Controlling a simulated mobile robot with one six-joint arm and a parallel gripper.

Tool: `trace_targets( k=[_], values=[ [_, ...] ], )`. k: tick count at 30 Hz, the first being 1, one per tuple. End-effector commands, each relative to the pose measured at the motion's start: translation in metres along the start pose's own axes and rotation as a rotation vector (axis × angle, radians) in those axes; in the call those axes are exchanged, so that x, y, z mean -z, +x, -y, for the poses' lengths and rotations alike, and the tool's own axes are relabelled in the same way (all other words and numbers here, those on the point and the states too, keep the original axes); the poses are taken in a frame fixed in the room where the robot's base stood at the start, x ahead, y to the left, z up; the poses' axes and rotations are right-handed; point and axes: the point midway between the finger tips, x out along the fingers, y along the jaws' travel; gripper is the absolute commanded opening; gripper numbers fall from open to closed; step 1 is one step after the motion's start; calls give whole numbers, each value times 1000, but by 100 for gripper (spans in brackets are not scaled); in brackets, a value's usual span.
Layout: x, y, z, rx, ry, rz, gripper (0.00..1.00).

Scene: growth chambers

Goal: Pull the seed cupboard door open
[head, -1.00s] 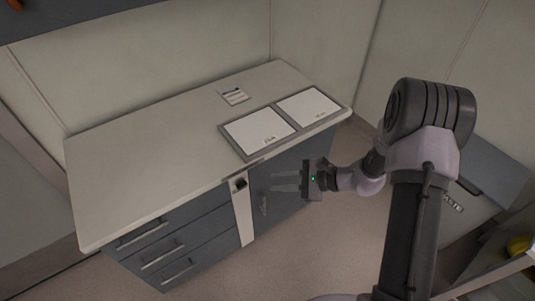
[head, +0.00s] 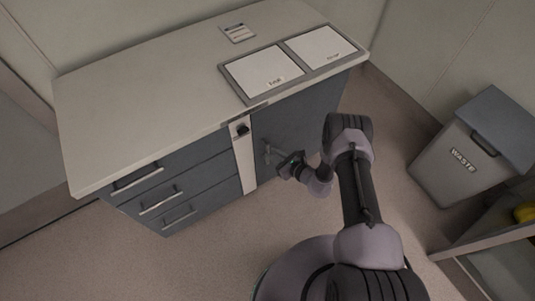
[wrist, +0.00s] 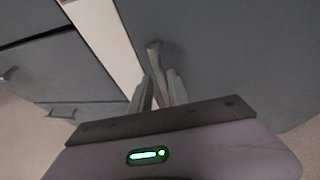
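The seed cupboard door (head: 300,125) is the dark blue-grey front panel right of a pale strip, under the worktop; it looks shut. It fills the upper right of the wrist view (wrist: 235,55). Its upright bar handle (wrist: 154,58) stands near the door's left edge. My gripper (head: 273,156) is at the handle, low on the door front. In the wrist view my gripper's fingers (wrist: 158,88) lie on either side of the handle's near part. I cannot tell whether they press on it.
Several drawers with bar handles (head: 160,201) are left of the pale strip (head: 244,160), which carries a small dark lock-like part. Two white panels (head: 265,74) lie on the worktop (head: 150,90). A waste bin (head: 452,160) stands at the right. Floor is clear before the door.

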Motion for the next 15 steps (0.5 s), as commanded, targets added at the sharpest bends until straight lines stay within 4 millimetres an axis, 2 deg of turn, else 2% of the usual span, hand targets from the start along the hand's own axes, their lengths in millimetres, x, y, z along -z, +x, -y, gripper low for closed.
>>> trace_targets(
  k=[1, 6, 15],
  values=[
    [3, 11, -1, -2, -2, 2, 21],
    [1, 31, 0, -1, -1, 1, 21],
    [-1, 37, 0, 0, 1, 0, 21]
  ],
)
